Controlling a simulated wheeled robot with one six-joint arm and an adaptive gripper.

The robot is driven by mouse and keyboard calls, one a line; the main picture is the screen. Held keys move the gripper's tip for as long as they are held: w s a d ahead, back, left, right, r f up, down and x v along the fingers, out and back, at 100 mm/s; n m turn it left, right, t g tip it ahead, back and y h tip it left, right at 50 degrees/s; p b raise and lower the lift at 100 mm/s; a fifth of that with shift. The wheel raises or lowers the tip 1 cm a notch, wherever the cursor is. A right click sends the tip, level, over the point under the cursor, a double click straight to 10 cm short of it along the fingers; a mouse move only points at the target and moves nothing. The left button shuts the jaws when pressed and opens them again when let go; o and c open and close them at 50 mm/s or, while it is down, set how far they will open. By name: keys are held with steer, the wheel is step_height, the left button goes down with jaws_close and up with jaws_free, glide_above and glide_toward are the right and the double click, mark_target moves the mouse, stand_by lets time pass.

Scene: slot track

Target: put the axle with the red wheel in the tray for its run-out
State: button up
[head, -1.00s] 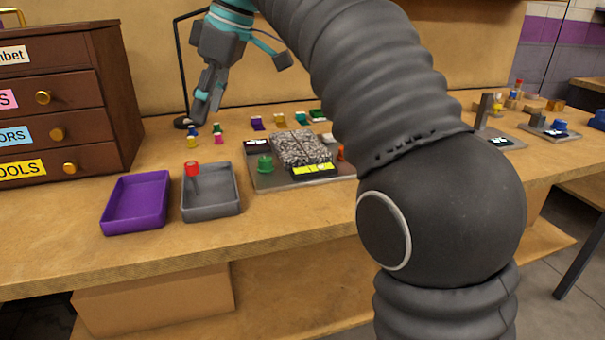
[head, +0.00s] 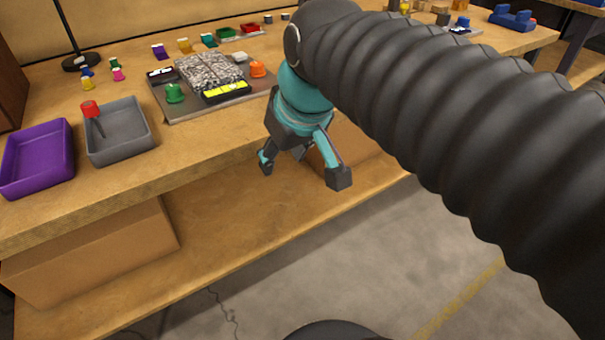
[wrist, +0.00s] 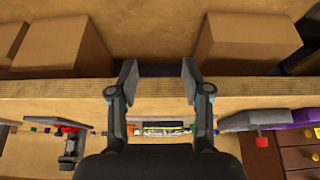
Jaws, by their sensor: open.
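In the head view, an axle with a red wheel (head: 90,109) stands tilted inside the grey tray (head: 122,151), its red end up against the tray's back left side. A purple tray (head: 40,160) sits just left of the grey one and looks empty. My gripper (head: 302,178) is open and empty, with its fingers apart and pointing down. It hangs in front of the bench's front edge, well to the right of both trays. In the wrist view my gripper (wrist: 158,80) also shows spread fingers with nothing between them.
A board (head: 215,97) with a speckled block, a green knob (head: 174,93) and an orange knob (head: 257,69) lies right of the grey tray. Small coloured pieces stand behind it. Cardboard boxes (wrist: 250,45) sit on the lower shelf.

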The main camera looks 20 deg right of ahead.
steer(key=s+d+f+m+h, duration=0.1)
steer(key=s+d+f+m, duration=0.2)
steer(key=s+f, duration=0.3)
step_height(320, 180, down, 3)
steer(key=shift+d+t, duration=0.3)
steer(key=shift+d, duration=0.15)
steer(key=shift+s, duration=0.1)
